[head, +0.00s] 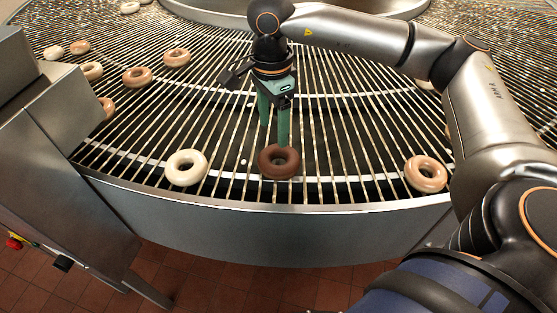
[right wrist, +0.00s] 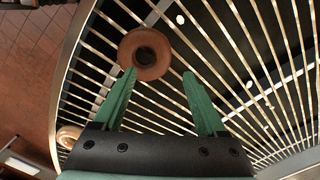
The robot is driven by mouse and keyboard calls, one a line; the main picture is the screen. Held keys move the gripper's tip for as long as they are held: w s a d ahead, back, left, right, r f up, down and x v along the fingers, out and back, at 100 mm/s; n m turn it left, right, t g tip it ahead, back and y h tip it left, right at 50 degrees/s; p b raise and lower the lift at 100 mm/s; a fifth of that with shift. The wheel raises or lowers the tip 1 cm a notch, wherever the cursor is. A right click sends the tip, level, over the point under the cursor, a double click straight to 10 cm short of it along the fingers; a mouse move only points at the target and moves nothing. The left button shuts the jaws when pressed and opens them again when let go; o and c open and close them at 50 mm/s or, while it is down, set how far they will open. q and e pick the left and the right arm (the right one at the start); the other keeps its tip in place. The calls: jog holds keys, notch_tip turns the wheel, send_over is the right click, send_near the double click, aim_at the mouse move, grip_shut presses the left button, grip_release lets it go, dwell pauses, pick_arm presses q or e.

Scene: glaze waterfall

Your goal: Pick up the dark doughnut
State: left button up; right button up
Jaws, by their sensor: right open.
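The dark doughnut (head: 278,162) lies flat on the wire conveyor near its front edge in the head view. It is brown with a ring hole, and it also shows at the top of the right wrist view (right wrist: 145,72). My right gripper (head: 274,140) is over the conveyor just behind the doughnut, fingers pointing down. In the right wrist view its two green fingers (right wrist: 162,72) are apart with nothing held. The left fingertip is close to the doughnut's edge; whether it touches I cannot tell. My left gripper is not in view.
A cream doughnut (head: 186,168) lies left of the dark one, and a tan doughnut (head: 426,173) lies to the right near my arm. Several more sit at the upper left. A metal rim (head: 270,230) bounds the conveyor (head: 335,165) in front. A steel housing (head: 75,150) stands at left.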

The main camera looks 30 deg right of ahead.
aim_at(272, 148)
jog(key=shift+w+f, duration=0.2)
jog(key=shift+f, duration=3.25)
grip_shut()
